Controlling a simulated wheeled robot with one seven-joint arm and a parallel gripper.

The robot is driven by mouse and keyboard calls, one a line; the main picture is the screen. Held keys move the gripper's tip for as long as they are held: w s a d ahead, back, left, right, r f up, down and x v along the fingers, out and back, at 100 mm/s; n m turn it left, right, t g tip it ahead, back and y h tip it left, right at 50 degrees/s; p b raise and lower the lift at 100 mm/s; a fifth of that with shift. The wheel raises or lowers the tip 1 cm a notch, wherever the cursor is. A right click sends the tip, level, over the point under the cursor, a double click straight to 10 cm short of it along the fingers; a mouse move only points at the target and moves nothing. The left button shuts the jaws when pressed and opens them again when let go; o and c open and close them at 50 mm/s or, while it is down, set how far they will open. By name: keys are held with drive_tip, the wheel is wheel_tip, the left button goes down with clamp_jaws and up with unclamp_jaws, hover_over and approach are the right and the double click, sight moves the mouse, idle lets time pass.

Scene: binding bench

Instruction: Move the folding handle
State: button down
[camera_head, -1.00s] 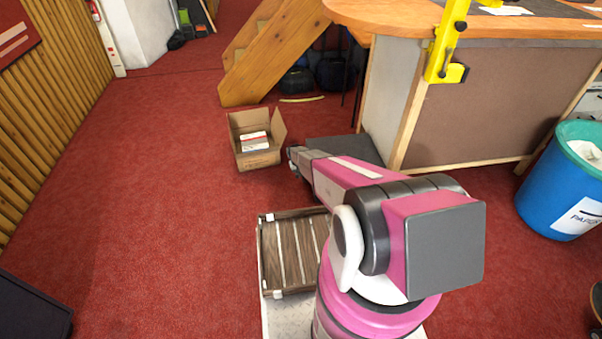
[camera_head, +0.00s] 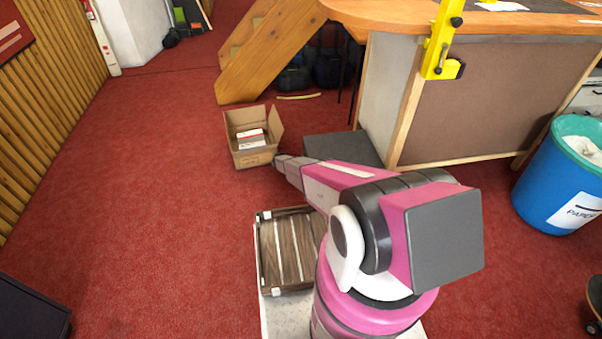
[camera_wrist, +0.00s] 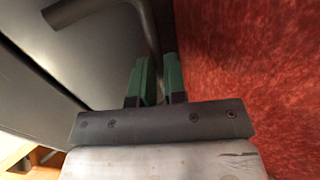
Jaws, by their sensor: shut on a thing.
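In the wrist view, a dark bar, the folding handle (camera_wrist: 148,30), runs down between the two green fingertips of my gripper (camera_wrist: 157,80). My gripper is shut on this bar. The bar's lower end is hidden between the fingers. A grey flat body (camera_wrist: 85,55) lies beside the bar on the left. In the head view, a dark grey flat-topped thing (camera_head: 345,147) sits on the floor beside the bench; my arm partly covers it. My fingertips cannot be made out in the head view, where the end of my arm lies between this thing and the cardboard box.
An open cardboard box (camera_head: 254,158) stands on the red carpet (camera_head: 150,220) at the end of my arm. The bench (camera_head: 480,105) and a blue bin (camera_head: 545,185) are on the right. Wooden stairs (camera_head: 250,60) stand behind. Carpet to the left is free.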

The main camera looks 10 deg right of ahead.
idle(0.4)
drive_tip(key=c, duration=1.2)
unclamp_jaws()
drive_tip(key=shift+o, duration=0.2)
drive_tip(key=shift+r, duration=0.1)
